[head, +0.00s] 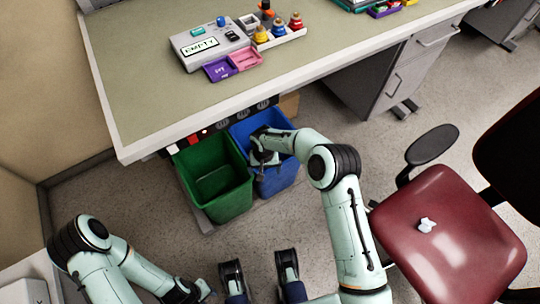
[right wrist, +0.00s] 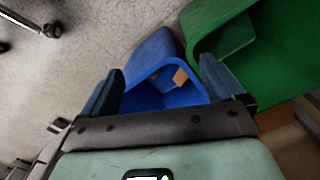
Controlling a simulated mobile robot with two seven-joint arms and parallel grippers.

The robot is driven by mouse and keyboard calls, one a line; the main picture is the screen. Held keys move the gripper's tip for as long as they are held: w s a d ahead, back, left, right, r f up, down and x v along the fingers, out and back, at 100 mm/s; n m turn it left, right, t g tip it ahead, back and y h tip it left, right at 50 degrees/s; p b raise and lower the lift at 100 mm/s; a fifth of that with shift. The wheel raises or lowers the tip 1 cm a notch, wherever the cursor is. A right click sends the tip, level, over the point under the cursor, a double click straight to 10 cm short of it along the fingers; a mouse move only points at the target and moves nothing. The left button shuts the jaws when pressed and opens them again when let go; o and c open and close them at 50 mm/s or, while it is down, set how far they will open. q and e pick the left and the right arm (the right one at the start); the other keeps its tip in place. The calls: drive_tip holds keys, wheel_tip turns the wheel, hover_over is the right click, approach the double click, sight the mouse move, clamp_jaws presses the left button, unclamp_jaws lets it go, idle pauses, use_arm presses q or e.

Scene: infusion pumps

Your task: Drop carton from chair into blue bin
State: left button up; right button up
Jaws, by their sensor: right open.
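The blue bin (head: 278,178) stands on the floor under the desk edge, and it also shows in the right wrist view (right wrist: 153,57). My right gripper (head: 264,157) is over its opening. In the right wrist view its two fingers (right wrist: 163,70) are apart with nothing between them. A small brown piece (right wrist: 180,75), which looks like the carton, shows inside the blue bin, beyond the fingers. The red chair (head: 445,235) is at the right; a small whitish crumpled item (head: 427,225) lies on its seat. My left gripper (head: 190,292) is low at the lower left, its fingers unclear.
A green bin (head: 216,180) stands directly left of the blue bin. The desk (head: 140,75) overhangs behind both and carries a grey device (head: 208,43) and small coloured trays. A brown box (head: 289,105) is partly hidden behind the blue bin.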

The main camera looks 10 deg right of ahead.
use_arm(q)
drive_tip(key=p+v, duration=0.2)
drive_tip(key=v, duration=0.1)
drive_tip(key=d+p+v, duration=0.1)
drive_tip(key=v, duration=0.1)
drive_tip(key=shift+w+p, duration=0.1)
drive_tip(key=shift+p, duration=0.2)
use_arm(e)
drive_tip(key=shift+n, duration=0.6)
drive_tip(key=s+r, duration=0.2)
drive_tip(key=s+d+r, duration=0.1)
drive_tip(key=shift+s+r, duration=0.4)
